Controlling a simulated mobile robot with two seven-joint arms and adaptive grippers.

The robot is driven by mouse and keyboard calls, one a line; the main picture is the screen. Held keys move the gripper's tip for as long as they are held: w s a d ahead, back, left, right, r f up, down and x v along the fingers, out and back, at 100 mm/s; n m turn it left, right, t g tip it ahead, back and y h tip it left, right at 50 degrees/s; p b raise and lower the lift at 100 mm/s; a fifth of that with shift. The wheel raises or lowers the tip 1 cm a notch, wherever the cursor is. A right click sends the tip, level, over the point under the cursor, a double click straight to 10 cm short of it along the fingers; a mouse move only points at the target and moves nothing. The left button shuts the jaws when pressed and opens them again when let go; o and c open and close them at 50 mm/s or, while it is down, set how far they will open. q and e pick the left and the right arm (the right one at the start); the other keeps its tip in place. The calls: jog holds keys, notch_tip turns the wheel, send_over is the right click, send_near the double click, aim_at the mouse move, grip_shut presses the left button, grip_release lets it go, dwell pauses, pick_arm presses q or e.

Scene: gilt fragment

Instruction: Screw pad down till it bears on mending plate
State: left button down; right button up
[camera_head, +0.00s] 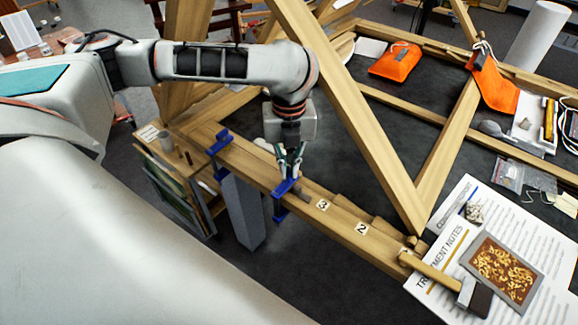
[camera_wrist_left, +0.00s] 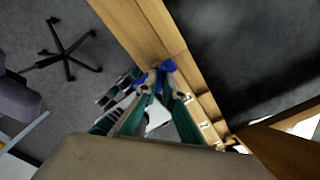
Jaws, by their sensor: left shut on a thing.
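A blue clamp (camera_head: 282,188) sits on the wooden beam (camera_head: 345,225), left of the number 3 label. My left gripper (camera_head: 289,174) comes down from above with its fingertips at the clamp's top and is shut on its upper part. In the left wrist view the blue clamp (camera_wrist_left: 160,76) shows between and beyond the fingertips (camera_wrist_left: 162,90). The fingers hide the clamp's screw and pad, so I cannot tell whether the pad touches anything. My right gripper is out of view.
A second blue clamp (camera_head: 219,141) sits farther left on the beam. A slanted timber (camera_head: 350,115) rises close to the right of my arm.

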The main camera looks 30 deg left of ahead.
pick_arm(q)
jog(key=m, duration=0.5)
jog(key=shift+m, duration=0.3)
jog(key=m, duration=0.3)
jog(key=shift+m, duration=0.3)
jog(key=m, duration=0.3)
jog(key=shift+m, duration=0.9)
jog(key=c, duration=2.2)
grip_release()
